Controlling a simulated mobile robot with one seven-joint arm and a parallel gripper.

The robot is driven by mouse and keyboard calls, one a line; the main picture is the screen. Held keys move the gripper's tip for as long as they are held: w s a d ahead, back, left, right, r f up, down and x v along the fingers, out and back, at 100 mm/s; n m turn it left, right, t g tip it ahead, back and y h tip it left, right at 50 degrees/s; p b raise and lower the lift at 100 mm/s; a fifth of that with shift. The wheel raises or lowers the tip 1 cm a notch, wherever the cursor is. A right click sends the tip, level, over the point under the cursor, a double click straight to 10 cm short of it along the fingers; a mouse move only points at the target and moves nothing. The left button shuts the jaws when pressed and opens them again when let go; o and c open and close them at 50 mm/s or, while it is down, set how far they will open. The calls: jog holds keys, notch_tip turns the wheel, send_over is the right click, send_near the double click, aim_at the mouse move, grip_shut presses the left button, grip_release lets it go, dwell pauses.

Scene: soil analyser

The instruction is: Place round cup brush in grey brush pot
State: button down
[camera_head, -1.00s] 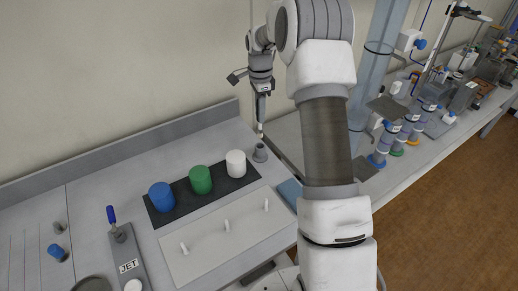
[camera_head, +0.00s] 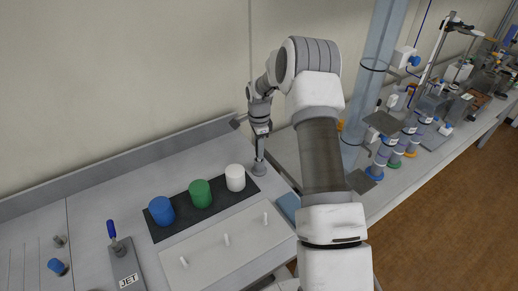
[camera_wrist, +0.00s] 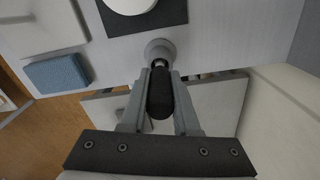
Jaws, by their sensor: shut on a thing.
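My gripper (camera_wrist: 160,78) is shut on the dark handle of the round cup brush (camera_wrist: 160,98) in the wrist view. The grey brush pot (camera_wrist: 152,46) is just beyond the fingertips, and the brush's far end lies at or in its mouth; the fingers and handle hide how deep. In the head view the gripper (camera_head: 260,150) points down over the grey pot (camera_head: 259,168), at the back right of the bench. The brush head cannot be made out there.
White (camera_head: 235,178), green (camera_head: 201,194) and blue (camera_head: 161,211) pots stand on a dark mat left of the grey pot. A white board (camera_head: 205,262) with several small pegs lies in front. A blue block (camera_wrist: 57,73) is near the bench edge.

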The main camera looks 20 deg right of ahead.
jog(key=shift+f, duration=0.25)
jog(key=c, duration=0.7)
grip_release()
jog(key=shift+r, duration=0.15)
jog(key=shift+o, duration=0.2)
jog(key=shift+r, duration=0.1)
